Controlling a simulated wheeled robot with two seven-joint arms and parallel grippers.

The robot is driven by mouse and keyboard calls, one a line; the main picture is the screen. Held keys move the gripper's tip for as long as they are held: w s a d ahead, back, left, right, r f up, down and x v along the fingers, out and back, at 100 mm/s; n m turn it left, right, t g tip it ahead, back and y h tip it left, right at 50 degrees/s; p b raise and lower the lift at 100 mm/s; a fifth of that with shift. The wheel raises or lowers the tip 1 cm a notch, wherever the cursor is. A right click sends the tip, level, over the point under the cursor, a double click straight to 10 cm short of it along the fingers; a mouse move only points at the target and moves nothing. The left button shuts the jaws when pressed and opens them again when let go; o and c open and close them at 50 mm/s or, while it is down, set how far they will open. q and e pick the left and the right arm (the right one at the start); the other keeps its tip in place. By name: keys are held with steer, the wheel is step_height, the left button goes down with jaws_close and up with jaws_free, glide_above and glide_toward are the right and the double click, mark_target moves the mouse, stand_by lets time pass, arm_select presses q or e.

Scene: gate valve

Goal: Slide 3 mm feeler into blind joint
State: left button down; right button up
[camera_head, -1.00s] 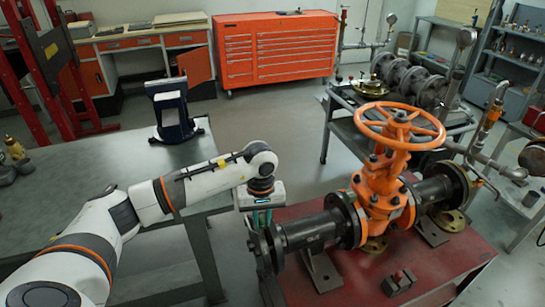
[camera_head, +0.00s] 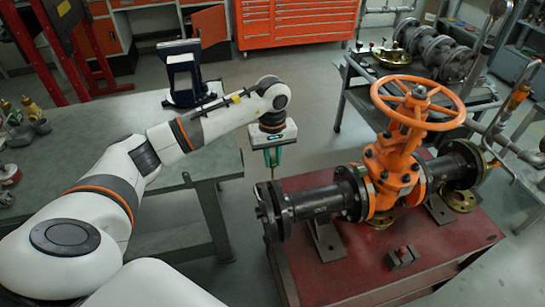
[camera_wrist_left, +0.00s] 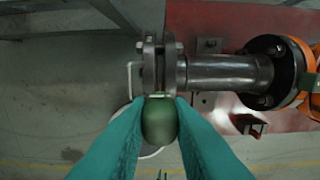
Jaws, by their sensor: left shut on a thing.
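The blind joint (camera_head: 270,212) is a pair of dark bolted flanges at the left end of the pipe on the red bench. In the left wrist view the joint (camera_wrist_left: 150,65) shows a narrow gap between its plates. My left gripper (camera_head: 272,163) has teal fingers, stands above the joint and points down. In the wrist view my left gripper (camera_wrist_left: 160,108) is shut on the feeler (camera_wrist_left: 160,122), whose dark green rounded handle sits between the fingertips. A thin piece shows below the fingers in the head view; whether it touches the joint I cannot tell. My right gripper is not seen.
The orange gate valve (camera_head: 395,175) with its handwheel (camera_head: 418,103) rises right of the joint. The red bench (camera_head: 440,250) carries a small dark block (camera_head: 402,257). A grey table (camera_head: 90,140) stands left, with open floor between.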

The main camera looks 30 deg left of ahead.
mark_target(273, 170)
arm_select(q)
step_height(273, 170, down, 4)
steer(key=b, duration=0.3)
steer(key=shift+r, duration=0.15)
steer(key=shift+f+b, duration=0.6)
steer(key=shift+f, duration=0.2)
steer(key=shift+b, duration=0.7)
stand_by(0.8)
steer(key=shift+f+b, duration=2.75)
steer(key=shift+f, duration=0.35)
steer(key=c, duration=1.2)
jaws_free()
step_height(273, 170, up, 12)
steer(key=shift+b, duration=0.75)
